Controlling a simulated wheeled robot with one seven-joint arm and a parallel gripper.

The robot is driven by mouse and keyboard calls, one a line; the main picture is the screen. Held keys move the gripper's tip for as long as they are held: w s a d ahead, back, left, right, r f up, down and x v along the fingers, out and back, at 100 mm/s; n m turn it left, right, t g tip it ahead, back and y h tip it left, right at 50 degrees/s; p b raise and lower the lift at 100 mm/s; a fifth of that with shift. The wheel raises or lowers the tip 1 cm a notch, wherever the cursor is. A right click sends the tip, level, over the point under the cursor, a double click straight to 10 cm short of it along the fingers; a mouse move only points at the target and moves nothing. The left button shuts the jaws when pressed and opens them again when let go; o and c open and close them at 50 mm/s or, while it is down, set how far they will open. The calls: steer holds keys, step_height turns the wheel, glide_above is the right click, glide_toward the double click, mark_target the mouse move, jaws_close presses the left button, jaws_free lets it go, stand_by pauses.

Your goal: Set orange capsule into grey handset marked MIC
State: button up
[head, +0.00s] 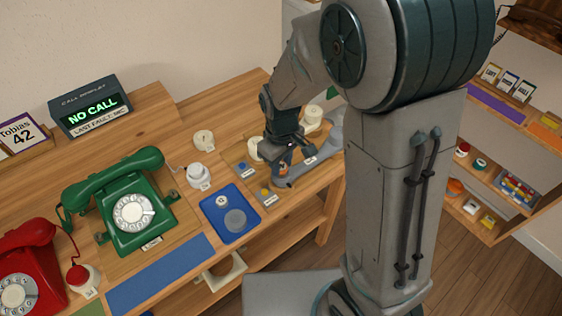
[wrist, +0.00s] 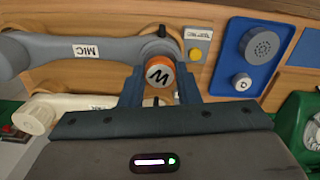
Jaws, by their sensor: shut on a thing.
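My gripper (head: 280,160) is shut on the orange capsule (wrist: 160,72), which shows a dark M on its face. The capsule is also partly visible in the head view (head: 283,169). The grey handset (wrist: 45,50) with the MIC label (wrist: 86,51) lies on the wooden bench, and its right end is directly behind the capsule in the wrist view. In the head view the handset (head: 298,172) is partly hidden by my arm. The capsule overlaps that handset end; I cannot tell whether it touches or sits inside it. My fingers (wrist: 160,86) stand on both sides of the capsule.
A cream handset (wrist: 62,107) lies beside the grey one. A blue tray (head: 216,200) holds a grey disc (head: 235,220). A yellow button (wrist: 195,55) is near the handset end. The green phone (head: 130,205) and red phone (head: 28,265) stand left. A display (head: 92,105) reads NO CALL.

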steer(key=shift+f+b, duration=0.45)
steer(key=shift+f, duration=0.1)
steer(key=o, duration=1)
steer(key=shift+c, duration=0.2)
step_height(320, 180, up, 14)
steer(key=shift+s, duration=0.1)
steer(key=s+d+m+t, duration=0.3)
steer(key=s+d+m, duration=0.5)
steer(key=s+d, duration=0.3)
steer(key=shift+s+d+r+m, duration=0.3)
steer(key=shift+s+d+m, duration=0.1)
steer(key=shift+s, duration=0.15)
